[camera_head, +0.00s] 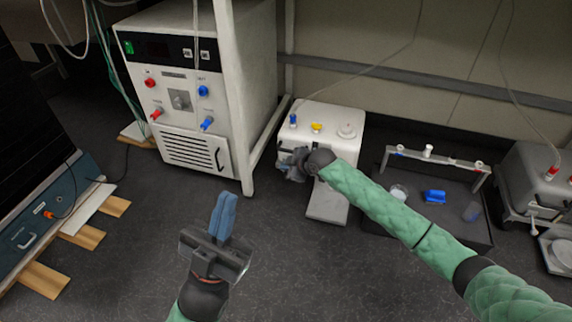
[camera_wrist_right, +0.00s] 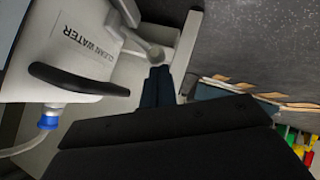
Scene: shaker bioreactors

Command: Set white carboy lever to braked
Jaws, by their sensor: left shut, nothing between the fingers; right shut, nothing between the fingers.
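The white carboy (camera_head: 325,122) stands on the floor near the middle of the head view, with blue, yellow and white fittings on top. In the right wrist view the carboy (camera_wrist_right: 75,55) fills the left side, with "CLEAN WATER" lettering and a dark handle. A pale spout or lever part (camera_wrist_right: 148,48) sticks out from its front; its setting cannot be read. My right gripper (camera_head: 284,165) is shut and empty at the carboy's front; its fingertips show just below that part (camera_wrist_right: 158,72), contact unclear. The gripper hides the lever in the head view. My left gripper (camera_head: 225,200) is shut and empty above the floor.
A white cabinet unit (camera_head: 185,115) with a frame post (camera_head: 238,110) stands left of the carboy. A pale plate (camera_head: 328,207) lies in front of it. A dark tray (camera_head: 470,228) and a grey carboy (camera_head: 535,165) are to the right. The middle floor is clear.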

